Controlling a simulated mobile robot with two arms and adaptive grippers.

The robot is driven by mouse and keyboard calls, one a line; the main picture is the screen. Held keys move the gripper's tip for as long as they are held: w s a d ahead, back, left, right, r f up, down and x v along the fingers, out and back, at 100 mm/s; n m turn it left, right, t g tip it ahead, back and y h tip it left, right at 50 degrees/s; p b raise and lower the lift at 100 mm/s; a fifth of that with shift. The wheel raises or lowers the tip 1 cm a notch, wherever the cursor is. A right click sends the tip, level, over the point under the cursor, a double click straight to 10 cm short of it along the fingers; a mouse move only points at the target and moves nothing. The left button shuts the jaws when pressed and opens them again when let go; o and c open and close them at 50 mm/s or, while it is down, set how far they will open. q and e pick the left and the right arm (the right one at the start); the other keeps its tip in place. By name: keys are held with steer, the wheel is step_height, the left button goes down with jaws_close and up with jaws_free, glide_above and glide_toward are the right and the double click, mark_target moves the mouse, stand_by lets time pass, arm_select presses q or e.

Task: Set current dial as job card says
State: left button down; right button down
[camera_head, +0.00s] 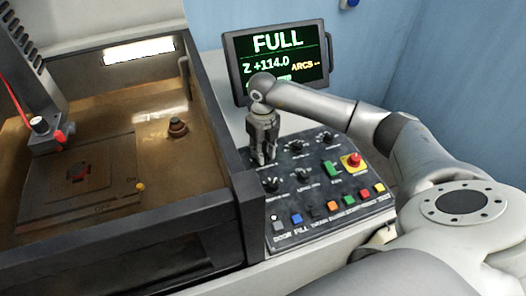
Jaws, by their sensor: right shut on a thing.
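My right arm reaches in from the right, and its gripper (262,158) points down at the upper left corner of the black control panel (290,206). It is shut on a dial there, which the fingers mostly hide; I cannot read its label or setting. Other black dials show on the panel: one at the top middle (296,146), one at the top right (327,137), one in the middle (303,174) and one at the lower left (271,185). Their labels are too small to read surely. No job card is in view. My left gripper is not in view.
A screen (278,62) behind the panel reads FULL, Z +114.0 and ARCS. A red stop button (352,160), a green switch (331,168) and a row of coloured buttons sit close by. The open machine tank's dark rim (243,205) borders the panel on the left.

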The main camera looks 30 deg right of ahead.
stand_by(0.4)
steer(key=c, duration=1.2)
jaws_free()
steer(key=shift+r, duration=0.1)
step_height(320, 180, up, 12)
steer(key=shift+f, duration=0.1)
